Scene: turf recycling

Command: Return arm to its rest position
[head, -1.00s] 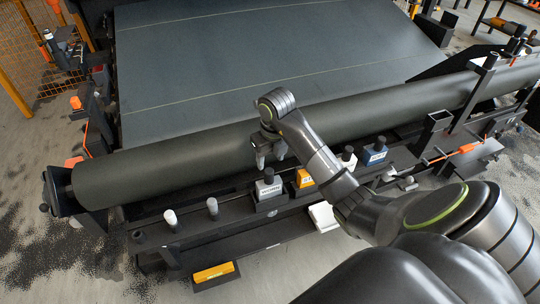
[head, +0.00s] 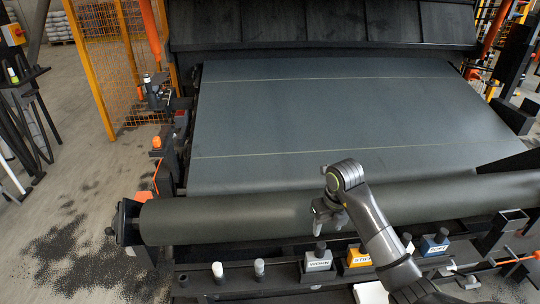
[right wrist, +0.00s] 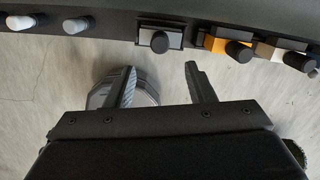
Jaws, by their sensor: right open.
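My right arm comes in from the lower right in the head view and reaches toward the long dark roller (head: 240,219). My right gripper (head: 327,222) hangs with its fingers down in front of the roller. It is open and empty. A grey block with a dark knob, labelled WORN (head: 318,262), sits below the gripper in the head view. My left gripper is not in view.
A yellow block (head: 358,258) and a blue block (head: 433,246) share the front rail, with two pale knobs (head: 259,268) to the left. The wide grey belt (head: 330,120) lies behind the roller. An orange mesh fence (head: 103,50) stands at left. Open floor (head: 60,190) lies left.

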